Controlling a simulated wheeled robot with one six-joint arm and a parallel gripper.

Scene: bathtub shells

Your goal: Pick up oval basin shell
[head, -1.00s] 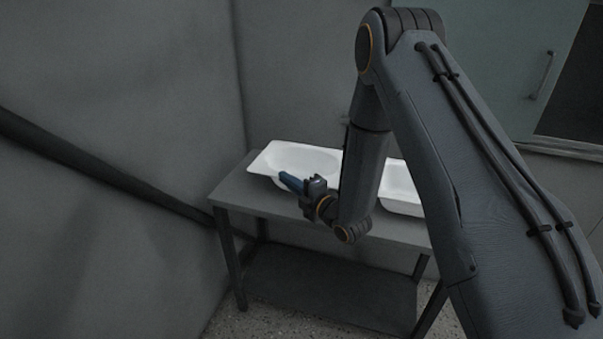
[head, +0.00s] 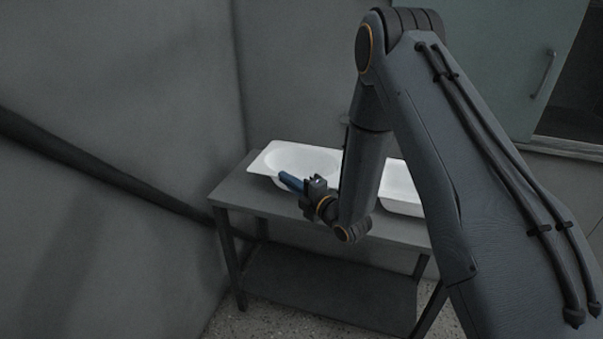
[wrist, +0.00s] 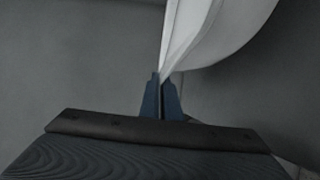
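The oval basin shell (head: 272,158) is white with a flat rim and a rounded hollow. It is at the left end of the grey table (head: 240,192), partly hidden by my arm. My gripper (head: 291,183) has blue fingers and is at the shell's near edge. In the wrist view, the gripper (wrist: 161,92) has its fingers close together on both sides of the shell's thin rim (wrist: 185,45), and it looks shut on it. I cannot tell whether the shell's underside still touches the table.
A second white shell (head: 398,190) with straighter sides is on the right of the table, partly behind my arm. A wall stands close to the left of the table, and another behind it. A lower shelf (head: 325,285) is empty.

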